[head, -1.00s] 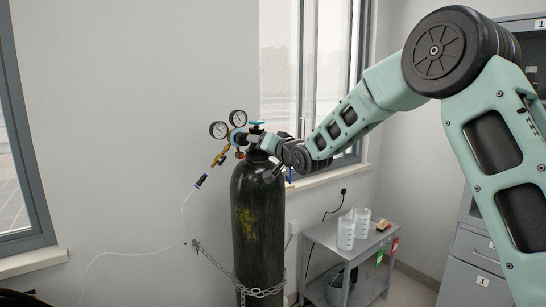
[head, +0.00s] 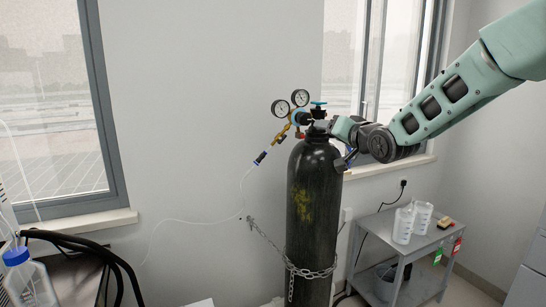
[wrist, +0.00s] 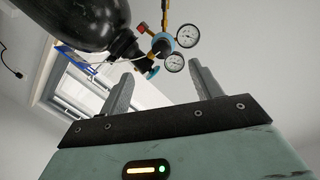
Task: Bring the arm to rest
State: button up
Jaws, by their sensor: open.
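My gripper (wrist: 160,80) is open in the wrist view, its two grey fingers apart with nothing held between them. Beyond the fingertips are a blue valve knob (wrist: 152,72) and two round pressure gauges (wrist: 181,50). In the head view, my arm (head: 440,105) reaches in from the upper right. Its end is beside the top of a black gas cylinder (head: 313,210), to the right of the regulator gauges (head: 291,102). The fingers are hard to make out there, and I cannot tell whether they touch the cylinder.
A chain (head: 312,271) runs from the wall around the cylinder. A grey cart (head: 385,228) with white bottles (head: 413,222) stands at the right. A thin tube (head: 190,220) hangs at the left. A blue-capped bottle (head: 22,275) and black hoses (head: 95,245) are at lower left.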

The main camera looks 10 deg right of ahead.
jog(key=s+a+f+n+g, duration=0.3)
jog(key=s+a+f+g, duration=0.25)
jog(key=s, duration=0.55)
jog(key=s+a+f+n+g, duration=0.2)
jog(key=s+a+f+g, duration=0.2)
jog(key=s+a+f, duration=0.5)
jog(key=s+d+f+n+g+h, duration=0.2)
jog(key=s+n+g, duration=0.1)
jog(key=s, duration=1)
jog(key=s+d+f+n+g+h, duration=0.1)
jog(key=s+d+f+n+g, duration=0.1)
jog(key=s, duration=1.2)
jog(key=shift+s+d+n+g+h, duration=0.25)
jog(key=shift+d+n+g+h, duration=0.2)
jog(key=shift+g, duration=0.4)
jog(key=shift+f, duration=0.1)
